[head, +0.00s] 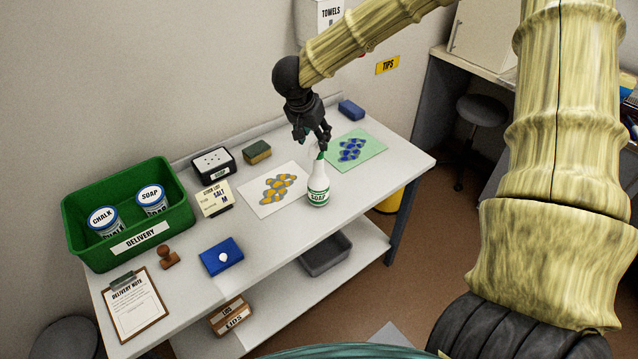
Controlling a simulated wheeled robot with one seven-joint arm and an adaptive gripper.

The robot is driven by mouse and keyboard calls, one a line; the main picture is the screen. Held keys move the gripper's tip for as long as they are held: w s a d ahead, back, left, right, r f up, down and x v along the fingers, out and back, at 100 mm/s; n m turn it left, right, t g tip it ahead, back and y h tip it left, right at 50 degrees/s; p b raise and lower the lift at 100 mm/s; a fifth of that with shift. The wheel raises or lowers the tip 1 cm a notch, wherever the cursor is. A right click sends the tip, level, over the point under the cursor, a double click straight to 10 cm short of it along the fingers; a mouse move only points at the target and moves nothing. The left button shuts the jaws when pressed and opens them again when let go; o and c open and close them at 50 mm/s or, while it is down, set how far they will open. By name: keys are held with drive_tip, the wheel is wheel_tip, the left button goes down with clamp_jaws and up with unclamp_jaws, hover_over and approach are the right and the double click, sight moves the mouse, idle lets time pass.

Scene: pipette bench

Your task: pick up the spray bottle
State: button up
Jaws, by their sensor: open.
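The spray bottle (318,187) is white with a green band and a SOAP label. It stands upright on the bench (272,246), near its front edge and right of the middle. My gripper (313,138) is black and open, pointing down from above at the bottle's top. Its fingers overlap the green spray head in the picture and partly hide it. I cannot tell whether they touch it or are only near it.
A white sheet with orange shapes (256,205) lies left of the bottle, a green sheet with blue shapes (369,143) to its right. A green delivery crate (180,222) with two tubs stands at the left. A blue box (221,256) and stamp (168,258) sit in front.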

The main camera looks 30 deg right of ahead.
drive_tip(key=shift+d+p+x, duration=0.2)
drive_tip(key=shift+p+x, duration=0.4)
drive_tip(key=shift+x, duration=0.75)
drive_tip(key=shift+d+p+x, duration=0.15)
drive_tip(key=shift+p+x, duration=0.4)
drive_tip(key=shift+x, duration=0.85)
drive_tip(key=shift+w+r, duration=0.1)
drive_tip(key=shift+r, duration=0.05)
clamp_jaws()
